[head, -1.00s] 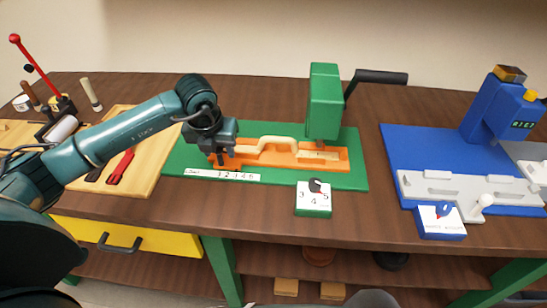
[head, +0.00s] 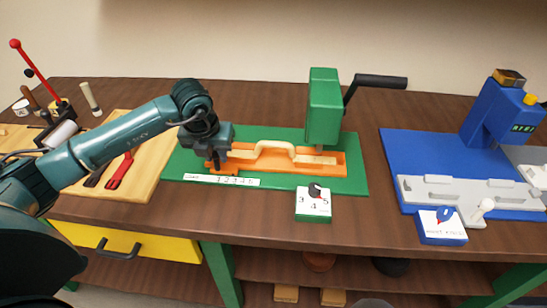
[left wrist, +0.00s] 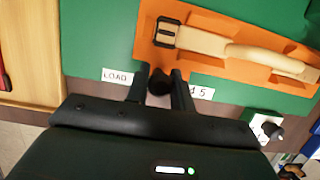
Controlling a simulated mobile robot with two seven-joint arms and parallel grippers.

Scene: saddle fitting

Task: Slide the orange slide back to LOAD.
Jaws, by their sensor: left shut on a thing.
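The orange slide (head: 338,170) lies on the green base plate (head: 352,184), with a pale wooden piece with a raised handle (head: 275,149) on it. It also shows in the left wrist view (left wrist: 225,75). My left gripper (head: 217,163) is at the slide's left end, pointing down. In the left wrist view, my left gripper (left wrist: 160,88) is shut on a dark knob (left wrist: 159,80) beside the slide's edge. The white scale strip (head: 245,181) runs along the slide's front; its LOAD end (left wrist: 117,76) is left of the fingers. The fingers hide the middle of the strip.
A green press (head: 325,105) with a black lever stands over the slide's right part. A white dial box (head: 313,203) sits in front. A wooden board (head: 140,185) with red-handled tools lies left. A blue fixture (head: 420,160) stands right.

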